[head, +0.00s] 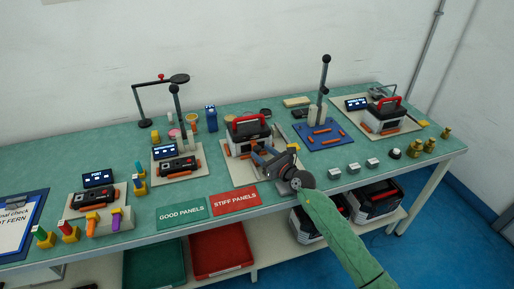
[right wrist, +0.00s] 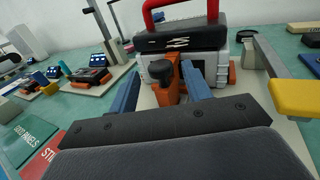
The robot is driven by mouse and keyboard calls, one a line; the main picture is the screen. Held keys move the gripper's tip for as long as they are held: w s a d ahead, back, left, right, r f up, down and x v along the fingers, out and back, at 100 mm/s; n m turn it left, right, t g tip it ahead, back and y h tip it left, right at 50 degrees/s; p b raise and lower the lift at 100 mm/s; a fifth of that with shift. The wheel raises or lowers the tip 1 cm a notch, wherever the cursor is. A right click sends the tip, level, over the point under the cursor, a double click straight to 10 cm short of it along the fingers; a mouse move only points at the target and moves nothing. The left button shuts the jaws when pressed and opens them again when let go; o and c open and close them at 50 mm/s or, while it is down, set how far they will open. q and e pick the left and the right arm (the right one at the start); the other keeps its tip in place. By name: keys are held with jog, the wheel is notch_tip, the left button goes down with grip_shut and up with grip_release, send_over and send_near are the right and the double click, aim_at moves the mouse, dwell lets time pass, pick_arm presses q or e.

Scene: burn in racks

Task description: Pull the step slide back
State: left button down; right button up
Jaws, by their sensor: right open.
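An orange slide piece with a black knob (right wrist: 164,85) stands in front of a grey box unit with a red handle and black top (right wrist: 185,37). I take this orange piece to be the step slide. My right gripper (right wrist: 161,74) is open, with one blue finger on each side of the orange piece; I cannot tell whether they touch it. In the head view my right gripper (head: 260,157) is at the front of the red-handled unit (head: 249,135), and it largely hides the slide. My left gripper is not in view.
The unit sits on a beige base plate (head: 238,175) on the green bench (head: 140,210). Green (head: 182,212) and red (head: 234,200) panel signs lie at the front left. Several small grey blocks (head: 353,168) stand to the right. A blue board with a post (head: 340,140) is behind them.

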aim_at(260, 151)
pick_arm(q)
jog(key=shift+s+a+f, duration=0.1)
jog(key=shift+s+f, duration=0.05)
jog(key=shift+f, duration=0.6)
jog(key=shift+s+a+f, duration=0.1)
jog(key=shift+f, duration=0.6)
pick_arm(e)
jog(key=shift+x, duration=1.9)
